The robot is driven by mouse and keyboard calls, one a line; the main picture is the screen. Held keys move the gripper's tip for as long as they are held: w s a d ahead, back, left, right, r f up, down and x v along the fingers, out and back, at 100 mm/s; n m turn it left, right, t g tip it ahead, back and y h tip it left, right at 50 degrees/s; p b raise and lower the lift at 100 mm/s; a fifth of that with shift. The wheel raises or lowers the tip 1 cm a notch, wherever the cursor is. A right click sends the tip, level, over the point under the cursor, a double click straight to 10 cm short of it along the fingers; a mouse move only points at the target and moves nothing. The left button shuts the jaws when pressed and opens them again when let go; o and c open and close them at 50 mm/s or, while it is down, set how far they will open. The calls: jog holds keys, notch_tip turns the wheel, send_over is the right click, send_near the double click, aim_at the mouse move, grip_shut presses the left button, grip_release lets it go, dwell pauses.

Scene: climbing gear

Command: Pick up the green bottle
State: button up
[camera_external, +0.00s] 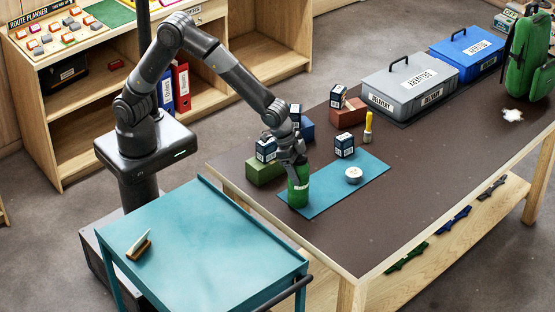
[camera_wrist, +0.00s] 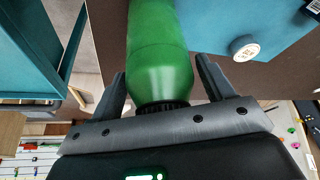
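The green bottle (camera_external: 298,192) stands upright on the near left end of the teal mat (camera_external: 325,202). My gripper (camera_external: 297,171) points down at it from above and hides its top in the external view. In the wrist view the bottle (camera_wrist: 160,50) lies between the two fingers of my gripper (camera_wrist: 161,68), its dark cap (camera_wrist: 162,107) close to the palm. The fingers are spread, with a visible gap on each side of the bottle. A white round roll or tin (camera_external: 354,175) sits on the mat; it also shows in the wrist view (camera_wrist: 246,49).
A dark blue box (camera_external: 344,146) and a yellow-handled brush (camera_external: 368,128) are behind the mat. Green (camera_external: 264,171) and red (camera_external: 348,112) blocks carry small boxes. Delivery cases (camera_external: 410,85) stand farther back. A teal cart (camera_external: 205,250) is at front left. The table's front right is clear.

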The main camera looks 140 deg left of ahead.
jog(key=c, duration=1.2)
jog(key=shift+c, duration=0.4)
jog(key=shift+r, duration=0.1)
